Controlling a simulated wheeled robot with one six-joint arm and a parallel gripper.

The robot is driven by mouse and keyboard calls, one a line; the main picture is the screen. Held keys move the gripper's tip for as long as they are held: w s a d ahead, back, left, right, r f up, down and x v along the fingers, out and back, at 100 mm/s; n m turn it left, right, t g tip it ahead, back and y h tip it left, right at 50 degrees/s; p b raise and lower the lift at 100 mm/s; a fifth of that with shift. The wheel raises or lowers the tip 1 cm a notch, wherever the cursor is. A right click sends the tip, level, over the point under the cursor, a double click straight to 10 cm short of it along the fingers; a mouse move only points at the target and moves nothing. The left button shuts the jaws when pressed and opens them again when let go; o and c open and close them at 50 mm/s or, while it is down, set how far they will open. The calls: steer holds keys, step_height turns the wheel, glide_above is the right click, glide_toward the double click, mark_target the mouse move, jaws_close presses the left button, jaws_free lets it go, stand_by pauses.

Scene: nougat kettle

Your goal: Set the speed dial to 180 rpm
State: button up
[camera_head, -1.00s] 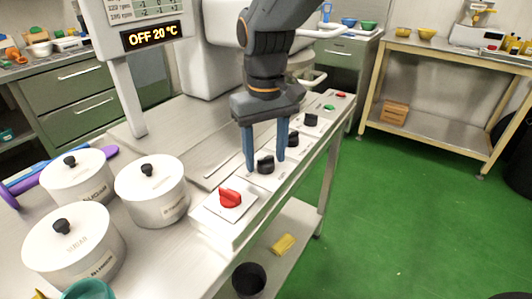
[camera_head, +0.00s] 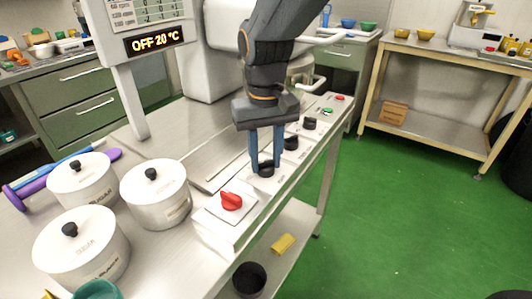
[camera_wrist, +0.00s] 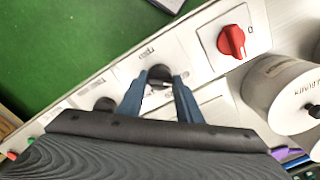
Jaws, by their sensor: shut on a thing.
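A row of black dials runs along the sloping control panel (camera_head: 225,219). My gripper (camera_head: 266,165) points down at the nearest black dial (camera_head: 266,171), the one beside the red switch. Its two blue fingers are shut on this dial, one on each side. The wrist view shows the dial (camera_wrist: 160,74) between the fingertips. A second black dial (camera_head: 291,143) and a third (camera_head: 310,123) stand farther along the panel. The dial labels are too small to read surely. The display (camera_head: 154,39) reads "OFF 20 °C".
A red rotary switch (camera_head: 231,201) sits on a plate just in front of the gripped dial. Green (camera_head: 327,111) and red (camera_head: 339,97) buttons are at the far panel end. Several lidded white pots, one here (camera_head: 156,195), stand at left. Green floor at right is open.

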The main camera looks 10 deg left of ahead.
mark_target(267, 162)
steer(key=m+p, duration=0.5)
steer(key=shift+r+m, duration=0.15)
steer(key=shift+m, duration=0.15)
steer(key=m+p, duration=0.8)
steer(key=m, duration=0.2)
steer(key=shift+m, duration=0.4)
steer(key=m+p, duration=0.3)
steer(key=m, duration=0.2)
steer(key=shift+m, duration=0.3)
steer(key=o, duration=1)
steer(key=shift+o, duration=0.2)
steer(key=shift+r+b, duration=0.9)
steer(key=shift+r, duration=2.85)
steer(key=shift+d, duration=0.1)
